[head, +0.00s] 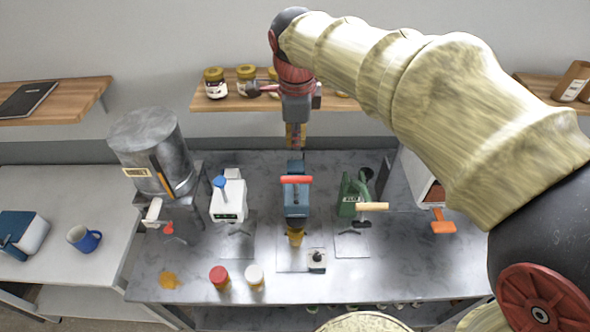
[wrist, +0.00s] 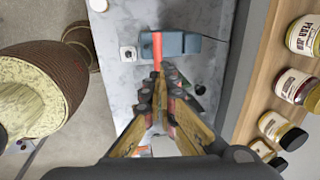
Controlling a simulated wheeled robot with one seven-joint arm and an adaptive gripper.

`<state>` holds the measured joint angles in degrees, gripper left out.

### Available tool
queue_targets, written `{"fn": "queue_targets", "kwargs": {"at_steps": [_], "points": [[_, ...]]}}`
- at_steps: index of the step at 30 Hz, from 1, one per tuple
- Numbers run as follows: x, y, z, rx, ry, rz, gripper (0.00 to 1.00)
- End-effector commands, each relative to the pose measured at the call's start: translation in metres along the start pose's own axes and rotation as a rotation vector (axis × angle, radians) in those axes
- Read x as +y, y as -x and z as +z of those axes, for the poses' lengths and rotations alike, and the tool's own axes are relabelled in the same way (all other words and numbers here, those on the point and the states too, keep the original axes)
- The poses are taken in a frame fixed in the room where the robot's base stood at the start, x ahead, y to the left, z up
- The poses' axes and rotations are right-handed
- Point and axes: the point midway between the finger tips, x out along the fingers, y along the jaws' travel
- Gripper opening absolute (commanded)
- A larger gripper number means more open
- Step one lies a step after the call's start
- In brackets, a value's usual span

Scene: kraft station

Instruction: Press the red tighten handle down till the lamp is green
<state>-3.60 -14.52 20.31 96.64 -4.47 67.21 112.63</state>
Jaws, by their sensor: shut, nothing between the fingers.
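The red tighten handle (head: 297,180) is a bar across the upper part of a blue-grey machine (head: 296,205) in the middle of the steel bench. In the wrist view the handle (wrist: 157,48) shows just past my fingertips. An amber jar (head: 295,238) stands at the machine's foot. A small white box with a dark round top (head: 317,261) sits to the jar's right; it may be the lamp, and I see no green light on it. My gripper (head: 296,144) points down, shut and empty, above and behind the handle, seemingly apart from it.
A white device with a blue lever (head: 228,198) stands left of the machine, and a green press (head: 352,196) stands right. A red-lidded jar (head: 220,277) and a white-lidded jar (head: 255,276) stand in front. A wooden shelf (head: 212,104) with jars is behind my gripper.

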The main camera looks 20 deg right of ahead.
Motion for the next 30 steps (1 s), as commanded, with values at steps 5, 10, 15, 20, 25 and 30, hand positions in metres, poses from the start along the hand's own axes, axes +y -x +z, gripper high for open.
{"fn": "queue_targets", "kwargs": {"at_steps": [5, 10, 15, 20, 25, 30], "points": [[0.0, 0.0, 0.0, 0.0, -0.008, 0.0, 0.0], [0.0, 0.0, 0.0, 0.0, -0.007, 0.0, 0.0], [0.0, -0.011, 0.0, 0.0, -0.007, 0.001, 0.0], [0.001, -0.036, 0.0, 0.001, -0.006, 0.003, 0.0], [0.001, -0.07, 0.0, 0.002, -0.006, 0.004, 0.0], [0.001, -0.102, 0.0, 0.001, -0.006, 0.003, 0.0]]}}
